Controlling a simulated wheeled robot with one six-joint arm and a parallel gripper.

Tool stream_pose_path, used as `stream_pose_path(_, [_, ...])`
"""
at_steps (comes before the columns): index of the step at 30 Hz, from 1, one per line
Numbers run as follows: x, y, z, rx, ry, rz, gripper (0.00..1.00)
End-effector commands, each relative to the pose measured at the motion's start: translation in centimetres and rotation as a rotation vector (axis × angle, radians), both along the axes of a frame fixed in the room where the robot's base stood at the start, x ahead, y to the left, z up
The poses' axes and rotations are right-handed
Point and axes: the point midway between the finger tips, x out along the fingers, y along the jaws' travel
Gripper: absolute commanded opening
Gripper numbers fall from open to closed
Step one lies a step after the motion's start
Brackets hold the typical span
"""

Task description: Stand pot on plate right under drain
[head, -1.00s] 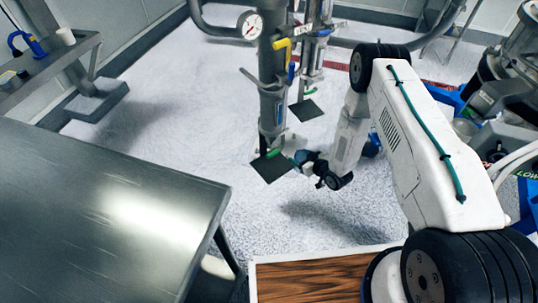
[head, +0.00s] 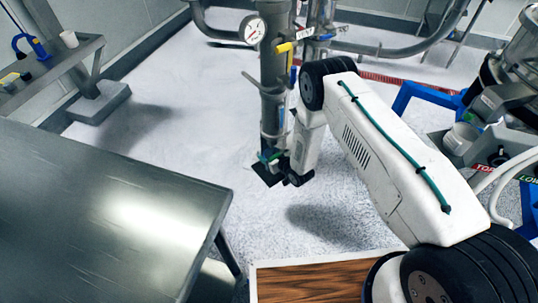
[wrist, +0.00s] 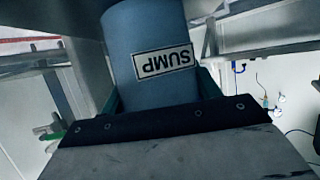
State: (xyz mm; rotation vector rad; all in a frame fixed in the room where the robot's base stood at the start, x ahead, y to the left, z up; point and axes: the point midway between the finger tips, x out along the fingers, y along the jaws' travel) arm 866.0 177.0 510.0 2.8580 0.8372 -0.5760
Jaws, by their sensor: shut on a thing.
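The pot, a blue cylinder labelled SUMP (wrist: 150,50), sits between the fingers of my gripper (wrist: 155,88) in the wrist view. My gripper is shut on it. In the head view my gripper (head: 281,163) is at the foot of the near vertical pipe (head: 273,95), where the drain is. The dark square plate (head: 266,177) is just below there, partly covered by my gripper. The pot is mostly hidden in the head view, so I cannot tell whether it touches the plate.
A steel table (head: 110,215) fills the left front. A side shelf with a blue tool (head: 38,47) and a white cup (head: 69,39) stands at back left. A pressure gauge (head: 252,29) is on the pipe. Blue-framed equipment (head: 425,92) is at right. The floor between is clear.

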Motion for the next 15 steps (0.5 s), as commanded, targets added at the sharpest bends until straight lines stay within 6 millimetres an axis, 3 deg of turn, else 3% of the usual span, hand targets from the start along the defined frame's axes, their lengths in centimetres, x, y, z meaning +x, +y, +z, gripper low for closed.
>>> stream_pose_path(9, [0.10,0.11,-0.13,0.000,-0.003,0.002,0.39])
stream_pose_path(10, [0.11,0.11,-0.11,0.001,-0.004,0.002,0.67])
stream_pose_path(12, [0.12,0.11,-0.08,0.001,-0.004,0.002,0.83])
stream_pose_path(15, [0.10,0.11,-0.08,0.001,-0.004,0.002,0.83])
